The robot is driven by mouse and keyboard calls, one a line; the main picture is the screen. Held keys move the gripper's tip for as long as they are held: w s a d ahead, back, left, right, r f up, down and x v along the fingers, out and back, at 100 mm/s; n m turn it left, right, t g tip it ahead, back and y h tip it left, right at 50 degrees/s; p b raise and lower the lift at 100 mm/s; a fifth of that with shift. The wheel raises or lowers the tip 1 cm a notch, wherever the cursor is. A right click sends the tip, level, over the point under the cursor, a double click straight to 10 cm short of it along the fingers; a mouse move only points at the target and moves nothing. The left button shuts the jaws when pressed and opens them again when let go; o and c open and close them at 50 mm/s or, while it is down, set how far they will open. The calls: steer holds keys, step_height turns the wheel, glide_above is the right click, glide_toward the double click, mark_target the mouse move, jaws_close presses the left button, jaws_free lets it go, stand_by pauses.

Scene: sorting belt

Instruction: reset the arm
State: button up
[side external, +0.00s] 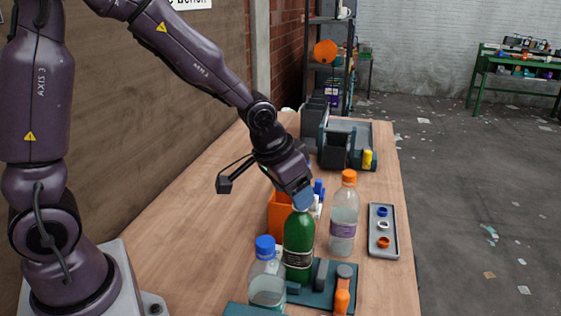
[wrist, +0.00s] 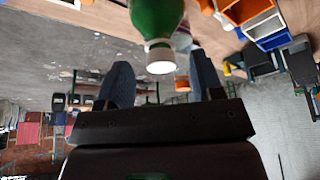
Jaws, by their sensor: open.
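My gripper (side external: 302,196) is at the neck of a green bottle (side external: 299,246) in the side view, with blue-grey fingers. In the wrist view, which appears upside down, the fingers of my gripper (wrist: 160,62) stand apart on either side of the bottle's pale top (wrist: 160,58). I cannot tell whether either finger touches it. The green bottle stands upright by a teal fixture (side external: 318,297). My fingers hide its top in the side view.
A clear bottle with an orange cap (side external: 344,218) stands close right; another with a blue cap (side external: 267,280) stands in front. An orange bin (side external: 279,217) is behind. A grey tray (side external: 383,243) holds small rings or caps. Dark bins (side external: 336,152) stand farther back. The left tabletop is clear.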

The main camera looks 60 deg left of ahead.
steer(key=v, duration=0.9)
steer(key=s+r, duration=0.2)
steer(key=s, duration=0.5)
steer(key=s+r+t, duration=0.1)
steer(key=s+r, duration=0.1)
steer(key=s, duration=0.5)
steer(key=shift+a+r, duration=0.35)
steer(key=shift+a, duration=0.1)
